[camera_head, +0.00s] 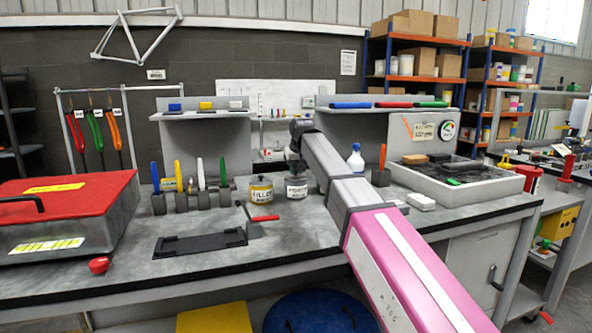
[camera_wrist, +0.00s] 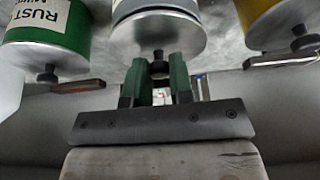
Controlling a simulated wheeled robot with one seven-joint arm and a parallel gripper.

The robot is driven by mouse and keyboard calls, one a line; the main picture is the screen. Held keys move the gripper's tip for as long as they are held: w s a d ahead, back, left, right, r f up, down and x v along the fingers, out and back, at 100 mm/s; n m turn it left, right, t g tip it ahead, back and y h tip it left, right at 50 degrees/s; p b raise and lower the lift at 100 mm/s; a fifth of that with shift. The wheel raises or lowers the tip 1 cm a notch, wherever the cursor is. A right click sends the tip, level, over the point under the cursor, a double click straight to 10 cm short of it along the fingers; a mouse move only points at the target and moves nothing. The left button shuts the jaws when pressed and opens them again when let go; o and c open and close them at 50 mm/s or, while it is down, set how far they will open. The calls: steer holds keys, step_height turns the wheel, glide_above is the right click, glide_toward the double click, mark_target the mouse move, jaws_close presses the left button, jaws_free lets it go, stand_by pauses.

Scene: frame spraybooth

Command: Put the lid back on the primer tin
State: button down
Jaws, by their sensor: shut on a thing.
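The primer tin (camera_head: 296,189), grey with a white label, stands on the bench just right of the yellow filler tin. My gripper (camera_head: 294,163) is directly above it, pointing down. In the wrist view my gripper's green fingers (camera_wrist: 160,68) are shut on the small dark knob of the silver lid (camera_wrist: 157,38). The lid is level and lined up with the grey primer tin (camera_wrist: 150,5). It lies on the tin's top or very close above it; I cannot tell whether it is fully seated.
The yellow filler tin (camera_head: 261,188) stands close at left, and shows in the wrist view (camera_wrist: 280,22). A green RUST tin (camera_wrist: 50,30) stands on the other side, hidden in the head view. A red-handled tool (camera_head: 264,218) lies in front.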

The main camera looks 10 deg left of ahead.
stand_by(0.4)
steer(key=shift+c, duration=2.3)
jaws_free()
steer(key=shift+r, duration=0.1)
steer(key=shift+r, duration=3.4)
jaws_close()
steer(key=shift+f, duration=2.85)
